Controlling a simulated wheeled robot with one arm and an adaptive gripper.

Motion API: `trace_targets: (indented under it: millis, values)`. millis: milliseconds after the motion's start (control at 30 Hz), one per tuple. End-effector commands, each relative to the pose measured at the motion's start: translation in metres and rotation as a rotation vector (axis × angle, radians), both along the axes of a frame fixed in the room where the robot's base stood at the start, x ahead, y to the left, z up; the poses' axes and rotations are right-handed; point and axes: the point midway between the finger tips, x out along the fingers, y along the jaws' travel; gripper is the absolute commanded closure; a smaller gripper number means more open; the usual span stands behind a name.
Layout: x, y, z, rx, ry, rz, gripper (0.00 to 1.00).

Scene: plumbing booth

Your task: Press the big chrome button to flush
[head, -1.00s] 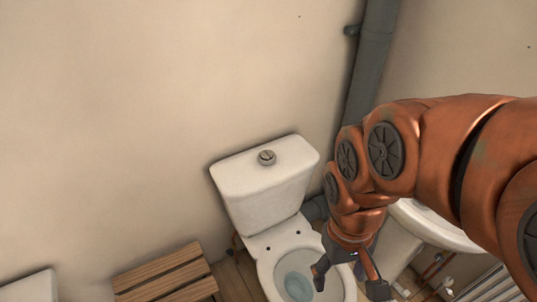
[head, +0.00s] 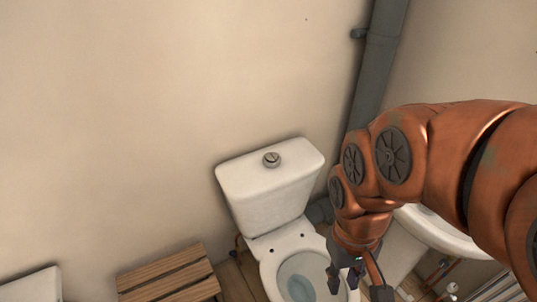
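The chrome button (head: 271,159) is a round metal disc on top of the white toilet cistern (head: 272,194). The toilet bowl (head: 300,284) with water in it stands below and in front of the cistern. My gripper (head: 356,292) hangs at the end of my orange arm, over the right side of the bowl, lower in the picture than the button and to its right. Its dark fingers are spread apart with nothing seen between them. The fingers are clear of the button.
A grey vertical pipe (head: 376,75) runs up the wall behind, right of the cistern. A white basin (head: 440,232) is partly hidden behind my arm. A wooden slatted stool (head: 170,275) stands left of the toilet. The space above the cistern is clear.

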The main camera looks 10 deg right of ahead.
Motion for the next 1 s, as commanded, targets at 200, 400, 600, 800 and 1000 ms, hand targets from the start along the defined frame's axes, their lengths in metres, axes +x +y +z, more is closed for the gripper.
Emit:
trace_targets:
  millis: [200, 400, 600, 800, 1000]
  values:
    - [0.0, 0.0, 0.0, 0.0, 0.0, 0.0, 1.0]
    - [0.0, 0.0, 0.0, 0.0, 0.0, 0.0, 1.0]
    - [0.0, 0.0, 0.0, 0.0, 0.0, 0.0, 1.0]
    - [0.0, 0.0, 0.0, 0.0, 0.0, 0.0, 1.0]
    - [0.0, 0.0, 0.0, 0.0, 0.0, 0.0, 1.0]
